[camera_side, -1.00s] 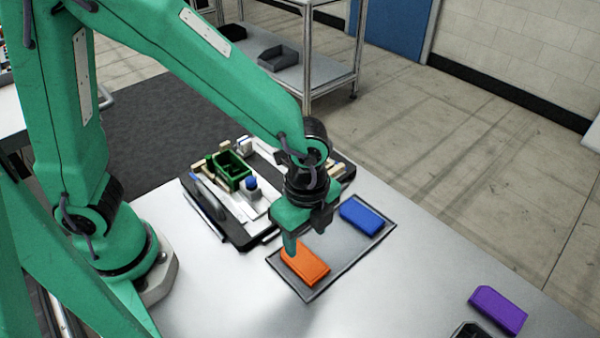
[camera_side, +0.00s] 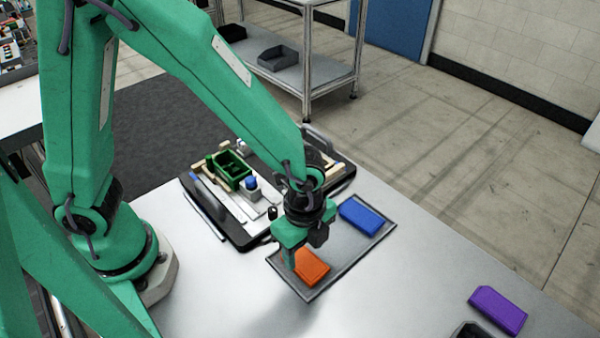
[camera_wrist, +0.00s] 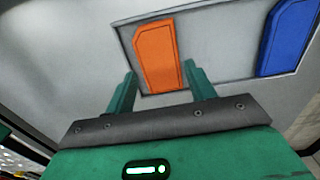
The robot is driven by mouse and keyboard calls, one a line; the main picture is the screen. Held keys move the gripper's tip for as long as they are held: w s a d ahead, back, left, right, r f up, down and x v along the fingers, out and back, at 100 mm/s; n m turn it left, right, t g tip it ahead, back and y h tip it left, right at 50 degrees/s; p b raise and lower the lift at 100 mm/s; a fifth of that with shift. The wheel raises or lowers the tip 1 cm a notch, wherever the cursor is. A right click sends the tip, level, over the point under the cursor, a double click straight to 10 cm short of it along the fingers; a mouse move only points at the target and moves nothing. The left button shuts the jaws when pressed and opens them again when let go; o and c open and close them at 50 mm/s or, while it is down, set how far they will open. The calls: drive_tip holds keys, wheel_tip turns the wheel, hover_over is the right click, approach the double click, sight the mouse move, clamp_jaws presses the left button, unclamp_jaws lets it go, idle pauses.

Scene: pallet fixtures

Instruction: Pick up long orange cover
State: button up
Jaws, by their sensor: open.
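The long orange cover (camera_side: 311,266) lies flat in the front-left part of a shallow grey tray on the table. It also shows in the wrist view (camera_wrist: 157,55), ahead of the fingers and roughly between their lines. My gripper (camera_side: 297,262) is over the orange cover's left end in the side view and hides part of it. I cannot tell the exact height of the fingertips above the cover.
A blue cover (camera_side: 361,215) lies at the tray's far end. The tray (camera_side: 337,277) has a low dark rim. A black pallet (camera_side: 243,241) with a green box (camera_side: 232,172) stands behind. A purple cover (camera_side: 498,312) lies at right.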

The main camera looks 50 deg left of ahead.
drive_tip(key=shift+f, duration=1.45)
drive_tip(key=c, duration=0.6)
drive_tip(key=shift+r, duration=0.15)
drive_tip(key=shift+r, duration=0.7)
wheel_tip(320, 180, up, 3)
drive_tip(key=shift+f, duration=0.1)
drive_tip(key=s+d+r, duration=0.1)
drive_tip(key=s+r, duration=0.1)
drive_tip(key=s, duration=0.1)
drive_tip(key=s+d+r, duration=0.2)
drive_tip(key=s, duration=0.2)
drive_tip(key=s+d+r, duration=0.1)
drive_tip(key=s+r, duration=0.1)
drive_tip(key=s, duration=0.2)
drive_tip(key=shift+d+r, duration=0.2)
drive_tip(key=shift+r, duration=0.1)
drive_tip(key=shift+w, duration=0.15)
